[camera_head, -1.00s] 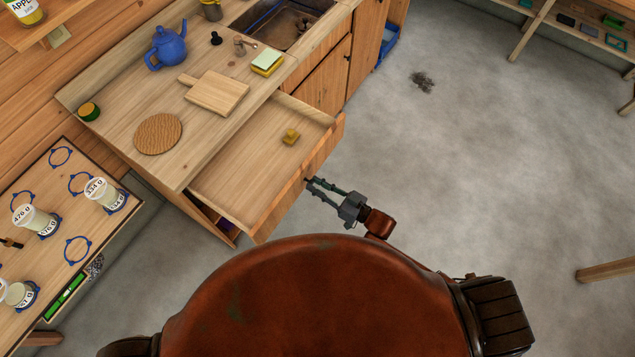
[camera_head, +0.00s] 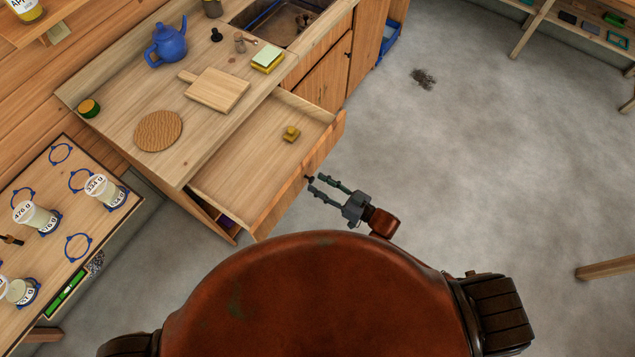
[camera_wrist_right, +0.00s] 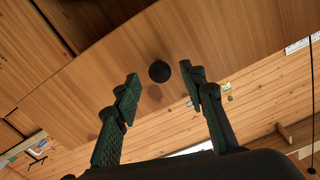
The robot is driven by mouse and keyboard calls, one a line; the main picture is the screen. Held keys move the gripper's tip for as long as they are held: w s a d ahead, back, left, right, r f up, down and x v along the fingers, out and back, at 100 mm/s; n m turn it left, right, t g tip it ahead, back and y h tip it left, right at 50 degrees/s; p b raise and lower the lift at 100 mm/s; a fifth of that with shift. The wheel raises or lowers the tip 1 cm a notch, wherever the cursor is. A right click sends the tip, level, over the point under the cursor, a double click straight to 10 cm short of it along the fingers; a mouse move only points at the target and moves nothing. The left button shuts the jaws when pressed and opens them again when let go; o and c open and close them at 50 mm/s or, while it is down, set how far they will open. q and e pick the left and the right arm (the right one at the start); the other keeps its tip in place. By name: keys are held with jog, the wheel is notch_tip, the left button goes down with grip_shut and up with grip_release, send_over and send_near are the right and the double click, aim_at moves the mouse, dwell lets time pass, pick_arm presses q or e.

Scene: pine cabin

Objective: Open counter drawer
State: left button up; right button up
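The counter drawer (camera_head: 240,180) stands pulled well out from under the wooden counter (camera_head: 190,130). A small yellow block-like object (camera_head: 291,134) lies inside it. The drawer front carries a small dark knob (camera_head: 309,178), which also shows in the right wrist view (camera_wrist_right: 159,71). My right gripper (camera_head: 314,187) is open just in front of the drawer front. In the right wrist view its fingers (camera_wrist_right: 160,92) are spread, with the knob beyond and between the tips, apart from them. My left gripper is not in view.
On the counter are a blue teapot (camera_head: 167,42), a cutting board (camera_head: 217,89), a round woven mat (camera_head: 158,131) and a sponge stack (camera_head: 267,59). A side table with jars (camera_head: 75,200) stands at left.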

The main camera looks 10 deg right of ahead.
jog(key=v, duration=1)
jog(key=shift+s+d, duration=0.2)
jog(key=shift+d, duration=0.1)
jog(key=d+f+m+h, duration=0.1)
jog(key=d+f+h, duration=0.25)
jog(key=f, duration=0.35)
jog(key=s+d+f+m+g+h, duration=0.1)
jog(key=d+f+h, duration=0.1)
jog(key=d+f, duration=0.45)
jog(key=d+f+m+h, duration=0.1)
jog(key=d+f+h, duration=0.2)
jog(key=f, duration=0.5)
jog(key=s+d+f+g+h, duration=0.2)
jog(key=s+d+f, duration=0.2)
jog(key=s+f, duration=0.4)
jog(key=s+d+f+m+g+h, duration=0.2)
jog(key=s+d+f+g+h, duration=0.15)
jog(key=s+f, duration=0.9)
jog(key=s+a+f+g, duration=0.1)
jog(key=s+f+g, duration=0.1)
jog(key=s, duration=0.7)
jog(key=s+a+f+g, duration=0.2)
jog(key=s+g, duration=0.1)
jog(key=s, duration=0.6)
jog(key=shift+s+a+f+y, duration=0.15)
jog(key=shift+s+f+y, duration=0.1)
jog(key=shift+s+y, duration=0.1)
